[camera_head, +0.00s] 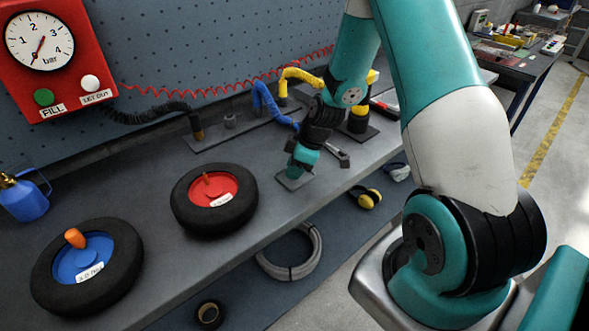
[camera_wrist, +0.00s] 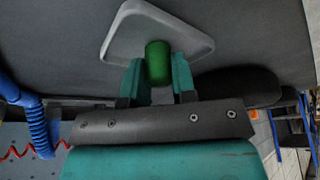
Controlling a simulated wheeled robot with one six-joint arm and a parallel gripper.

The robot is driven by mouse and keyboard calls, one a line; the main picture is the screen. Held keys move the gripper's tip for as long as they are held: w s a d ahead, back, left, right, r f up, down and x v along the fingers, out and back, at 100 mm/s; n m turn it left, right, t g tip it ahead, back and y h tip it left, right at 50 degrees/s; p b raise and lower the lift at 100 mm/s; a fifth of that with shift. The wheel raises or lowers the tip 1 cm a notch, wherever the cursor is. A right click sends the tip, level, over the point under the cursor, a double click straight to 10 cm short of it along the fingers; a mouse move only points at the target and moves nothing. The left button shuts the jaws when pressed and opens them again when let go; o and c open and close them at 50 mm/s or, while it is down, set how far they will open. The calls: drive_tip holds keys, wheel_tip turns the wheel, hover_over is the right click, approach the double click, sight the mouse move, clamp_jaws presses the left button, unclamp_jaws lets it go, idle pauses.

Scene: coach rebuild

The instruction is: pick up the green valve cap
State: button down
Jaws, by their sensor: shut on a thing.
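The green valve cap (camera_wrist: 158,62) is a small green cylinder between the two teal fingers of my gripper (camera_wrist: 158,80) in the wrist view. My gripper is shut on it. Behind the cap is a shallow pale grey tray (camera_wrist: 190,42) with rounded corners. I cannot tell whether the cap still touches the tray. In the head view my gripper (camera_head: 300,168) points down over the small tray (camera_head: 291,183) on the bench, and the cap is hidden there.
Two tyres, one with a red hub (camera_head: 213,189) and one with a blue hub (camera_head: 78,262), lie on the bench (camera_head: 150,185) to the left. A blue hose (camera_head: 264,100) and a yellow hose (camera_head: 300,75) stand behind my gripper. A metal tool (camera_head: 337,153) lies close on its right.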

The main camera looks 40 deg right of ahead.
drive_tip(key=shift+r, duration=0.15)
wheel_tip(320, 180, up, 24)
drive_tip(key=p, duration=0.2)
drive_tip(key=shift+r, duration=0.15)
idle(0.4)
